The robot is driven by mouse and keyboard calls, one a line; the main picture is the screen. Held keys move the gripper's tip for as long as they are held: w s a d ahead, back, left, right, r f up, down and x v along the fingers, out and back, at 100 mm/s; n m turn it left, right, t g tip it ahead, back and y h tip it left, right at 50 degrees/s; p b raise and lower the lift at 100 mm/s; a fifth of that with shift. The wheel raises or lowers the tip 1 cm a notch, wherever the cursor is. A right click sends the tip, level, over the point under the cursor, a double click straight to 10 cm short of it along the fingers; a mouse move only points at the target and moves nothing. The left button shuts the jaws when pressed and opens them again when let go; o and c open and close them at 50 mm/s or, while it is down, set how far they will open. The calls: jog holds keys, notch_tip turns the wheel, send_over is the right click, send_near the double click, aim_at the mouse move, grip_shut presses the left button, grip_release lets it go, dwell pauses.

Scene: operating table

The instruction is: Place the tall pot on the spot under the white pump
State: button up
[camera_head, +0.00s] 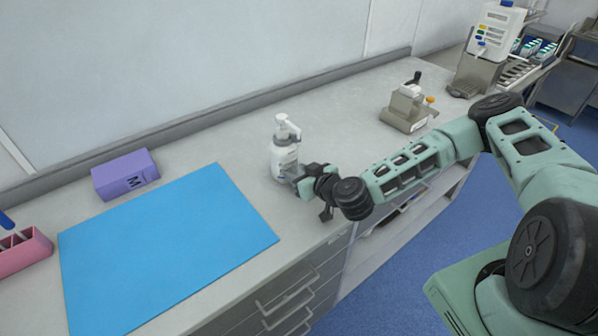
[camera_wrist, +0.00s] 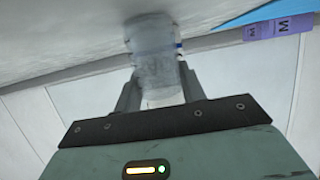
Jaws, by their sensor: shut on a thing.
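A tall white bottle-shaped pot (camera_head: 284,155) with a pump-like top stands upright at the middle of the counter. My gripper (camera_head: 299,178) reaches it from the right and is shut on its body. In the wrist view the pot's pale, translucent body (camera_wrist: 153,48) sits between my two fingers (camera_wrist: 158,80), its lower end close to or on the counter; contact cannot be told. A white pump (camera_head: 496,30) with coloured buttons is mounted above a grey stand (camera_head: 474,77) at the far back right. The spot under it is too small to make out.
A grey metal device (camera_head: 406,112) with an orange knob stands on the counter between pot and pump. A blue mat (camera_head: 165,250), a purple box (camera_head: 125,175) and a pink rack (camera_head: 22,256) lie left. The wall edges the counter's back.

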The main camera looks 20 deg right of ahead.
jog(key=shift+f, duration=0.1)
jog(key=o, duration=1)
jog(key=r+v, duration=0.1)
jog(key=v, duration=1)
jog(key=s+a+n+g+y, duration=0.2)
jog(key=s+a+n+g, duration=0.45)
jog(key=a+g, duration=0.2)
jog(key=s+r+g+h, duration=0.1)
jog(key=s+r+h, duration=0.1)
jog(key=s+r, duration=0.3)
jog(key=s+r+m+g+h, duration=0.1)
jog(key=s+r+g+h, duration=0.1)
jog(key=s+r, duration=0.4)
jog(key=s+a+r+m+g+h, duration=0.1)
jog(key=s+r+g, duration=0.1)
jog(key=s+r, duration=0.4)
notch_tip(320, 180, up, 2)
jog(key=shift+s+h, duration=0.1)
jog(key=shift+h, duration=0.3)
